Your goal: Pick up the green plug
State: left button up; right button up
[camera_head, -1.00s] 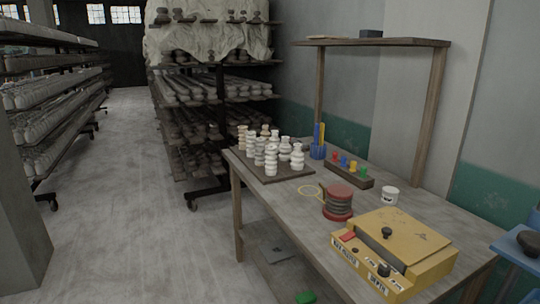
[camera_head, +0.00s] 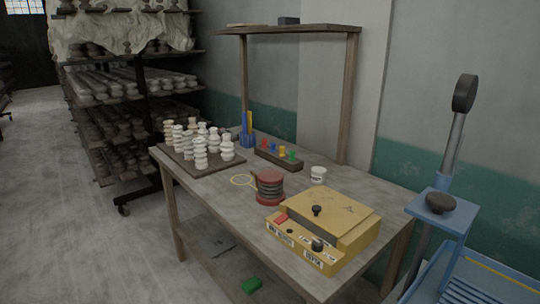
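A small green plug (camera_head: 292,155) stands at the right end of the dark wooden rack (camera_head: 270,157) on the table, in a row with red, blue and yellow ones. A separate green block (camera_head: 251,285) lies low down, below the table's front edge; what exactly it is I cannot tell. Neither of my grippers shows in the head view.
On the table (camera_head: 205,188) are a board of white clay pieces (camera_head: 180,160), a red-and-grey spool (camera_head: 270,187), a white cup (camera_head: 318,173) and a yellow box (camera_head: 325,225). A blue machine (camera_head: 440,220) stands at right. Open floor (camera_head: 80,230) lies at left.

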aim_at(292, 153)
jog(key=i+j, duration=0.15)
jog(key=j, duration=0.25)
jog(key=i+j+z, duration=0.15)
jog(key=j, duration=0.25)
jog(key=i+j, duration=0.2)
jog(key=j, duration=0.2)
jog(key=i+j+z, duration=0.1)
jog(key=j, duration=0.35)
jog(key=i+j, duration=0.2)
jog(key=j, duration=0.2)
jog(key=i+j+z, duration=0.15)
jog(key=j, duration=0.3)
jog(key=i+j, duration=0.1)
jog(key=j, duration=0.35)
jog(key=i+j+z, duration=0.1)
jog(key=j, duration=0.35)
jog(key=i+j+z, duration=0.1)
jog(key=j, duration=0.4)
jog(key=i+j, duration=0.2)
jog(key=j, duration=0.35)
jog(key=i+j+z, duration=0.15)
jog(key=j, duration=0.35)
jog(key=i+j, duration=0.1)
jog(key=j, duration=0.45)
jog(key=i+j+z, duration=0.15)
jog(key=j, duration=0.4)
jog(key=k, duration=0.05)
